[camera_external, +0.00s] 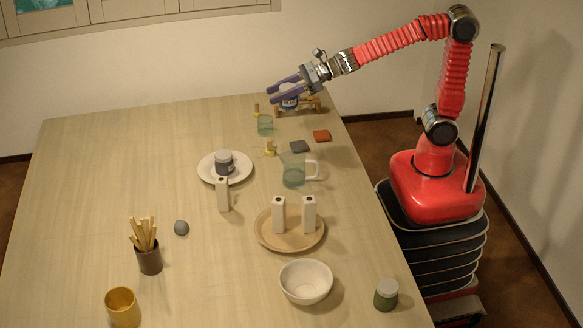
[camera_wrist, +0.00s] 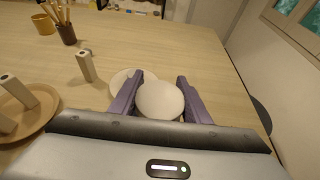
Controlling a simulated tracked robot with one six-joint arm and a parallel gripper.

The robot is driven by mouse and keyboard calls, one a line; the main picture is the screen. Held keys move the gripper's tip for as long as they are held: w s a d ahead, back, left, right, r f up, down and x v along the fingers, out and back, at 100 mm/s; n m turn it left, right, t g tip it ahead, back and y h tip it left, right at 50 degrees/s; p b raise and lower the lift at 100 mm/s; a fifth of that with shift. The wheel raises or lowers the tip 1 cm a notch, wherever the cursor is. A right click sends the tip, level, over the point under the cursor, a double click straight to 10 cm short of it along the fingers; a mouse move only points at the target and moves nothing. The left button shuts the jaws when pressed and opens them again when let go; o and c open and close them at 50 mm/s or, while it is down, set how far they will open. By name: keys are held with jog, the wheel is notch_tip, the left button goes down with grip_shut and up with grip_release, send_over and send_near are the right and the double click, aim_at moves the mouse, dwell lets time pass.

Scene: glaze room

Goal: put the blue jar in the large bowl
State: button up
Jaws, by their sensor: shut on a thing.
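My gripper (camera_external: 271,95), with purple fingers, is at the far right end of the table, shut on the blue jar (camera_external: 289,103). The fingers hide part of the jar. In the wrist view the jar's pale round lid (camera_wrist: 160,100) lies between the two fingers (camera_wrist: 158,88). I cannot tell how high the jar is above the table. The large bowl (camera_external: 306,288) is white and stands at the near right of the table, well away from my gripper. It looks empty. The wrist view does not show it.
A round wooden tray (camera_external: 290,243) with two pale bottles is behind the bowl. A green jar (camera_external: 386,294) stands right of it. A glass mug (camera_external: 294,172), a plate (camera_external: 242,172) with a grey jar, and small tiles (camera_external: 321,136) lie between.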

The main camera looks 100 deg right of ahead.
jog(key=shift+r, duration=4.45)
jog(key=w+a+r+n+g+y, duration=0.1)
jog(key=w+a+n+y, duration=0.4)
jog(key=a, duration=1)
jog(key=w+a+r+n+g+y, duration=0.15)
jog(key=w+a, duration=0.45)
jog(key=a, duration=0.9)
jog(key=s+a+f+n+g+y, duration=0.1)
jog(key=s+a+n+g+y, duration=0.1)
jog(key=a, duration=0.9)
jog(key=s+a+f+n+g+y, duration=0.1)
jog(key=s+a+n+g+y, duration=0.15)
jog(key=a, duration=0.95)
jog(key=s+a+f+n+g+y, duration=0.1)
jog(key=s+a+n, duration=0.15)
jog(key=a, duration=0.85)
notch_tip(320, 180, down, 10)
jog(key=w, duration=0.1)
jog(key=shift+d+f+y, duration=0.15)
jog(key=shift+f+y, duration=0.1)
jog(key=shift+y, duration=0.05)
jog(key=shift+f, duration=0.1)
jog(key=shift+f, duration=3)
jog(key=shift+f, duration=0.1)
